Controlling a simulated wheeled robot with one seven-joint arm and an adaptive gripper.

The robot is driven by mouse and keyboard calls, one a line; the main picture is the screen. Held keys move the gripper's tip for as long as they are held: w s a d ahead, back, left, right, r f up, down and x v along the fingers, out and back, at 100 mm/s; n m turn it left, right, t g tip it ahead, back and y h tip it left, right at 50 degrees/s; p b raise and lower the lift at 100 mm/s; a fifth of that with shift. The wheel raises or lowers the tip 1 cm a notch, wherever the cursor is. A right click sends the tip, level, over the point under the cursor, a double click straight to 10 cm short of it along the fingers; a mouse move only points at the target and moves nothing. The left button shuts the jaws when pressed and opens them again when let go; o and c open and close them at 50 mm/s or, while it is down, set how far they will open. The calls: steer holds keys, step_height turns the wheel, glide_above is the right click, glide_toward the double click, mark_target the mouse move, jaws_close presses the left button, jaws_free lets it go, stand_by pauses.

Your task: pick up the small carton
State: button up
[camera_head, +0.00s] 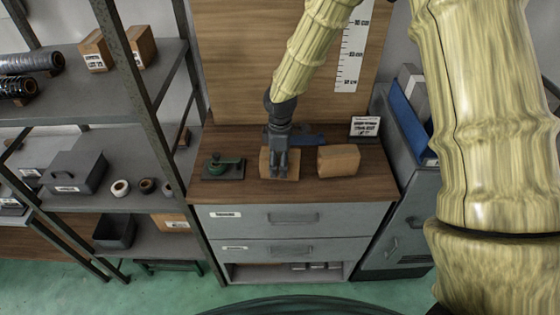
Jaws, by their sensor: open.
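Two brown cartons lie on the wooden top of a grey drawer cabinet (230,192). The left carton (265,166) is right at my gripper (280,174), which points down and hides much of it. The right carton (339,160) lies apart from my gripper, a little to its right. My gripper is open. I cannot tell whether the fingers straddle the left carton, touch it or stand just in front of it. Which of the two cartons is smaller is hard to judge.
A green tool on a dark base (223,167) stands left of the cartons. A blue item (310,140) lies behind, partly hidden. A white label card (365,127) stands at the back right. A tall wood panel rises behind. Metal shelves (125,68) stand on the left.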

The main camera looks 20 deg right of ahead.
steer(key=shift+f, duration=0.75)
steer(key=c, duration=1.3)
steer(key=shift+o, duration=0.2)
steer(key=shift+r, duration=0.2)
